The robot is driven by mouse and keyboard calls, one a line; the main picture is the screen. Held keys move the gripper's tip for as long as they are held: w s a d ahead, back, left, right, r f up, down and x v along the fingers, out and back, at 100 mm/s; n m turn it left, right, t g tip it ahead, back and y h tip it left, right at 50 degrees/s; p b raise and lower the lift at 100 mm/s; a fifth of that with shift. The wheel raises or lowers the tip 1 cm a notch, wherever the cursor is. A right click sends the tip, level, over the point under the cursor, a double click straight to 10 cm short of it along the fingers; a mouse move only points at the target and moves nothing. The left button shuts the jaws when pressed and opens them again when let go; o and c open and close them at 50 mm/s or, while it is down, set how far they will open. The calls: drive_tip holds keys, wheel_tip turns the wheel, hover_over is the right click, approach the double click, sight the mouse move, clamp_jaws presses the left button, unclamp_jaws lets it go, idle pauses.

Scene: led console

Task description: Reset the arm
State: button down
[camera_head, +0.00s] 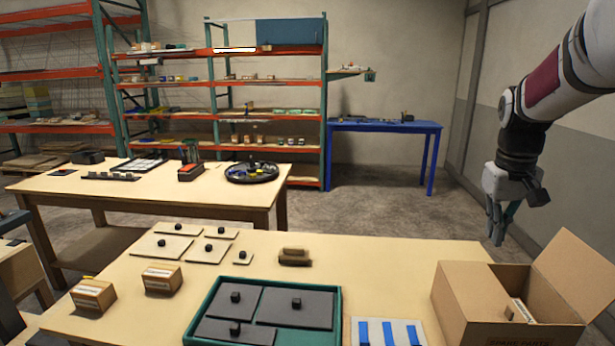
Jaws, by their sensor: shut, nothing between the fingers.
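My arm reaches in from the upper right of the head view. My gripper (497,238) hangs at its end, pointing down, beyond the right end of the near table (395,258). It is above and behind the open cardboard box (455,308). The fingers are shut and hold nothing. The gripper is apart from the table and the box.
On the near table are a green tray (338,325) with dark knobbed plates, several light knobbed plates (173,246), small boxes (162,277), brown blocks (295,257) and a blue-striped panel (400,333). A second table (100,190), shelves (290,150) and a blue table (385,126) stand behind.

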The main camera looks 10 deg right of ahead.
drive_tip(key=s+a+r+n+t, duration=0.1)
drive_tip(key=s+a+r, duration=0.25)
drive_tip(key=a, duration=0.45)
drive_tip(key=s+a+r+t, duration=0.1)
drive_tip(key=s+a+r, duration=0.1)
drive_tip(key=s+a, duration=0.5)
drive_tip(key=s+a+f+n+t+y, duration=0.1)
drive_tip(key=s+a+f+t, duration=0.1)
drive_tip(key=s+a, duration=0.6)
drive_tip(key=a+f, duration=0.1)
drive_tip(key=a, duration=0.2)
drive_tip(key=shift+s, duration=0.15)
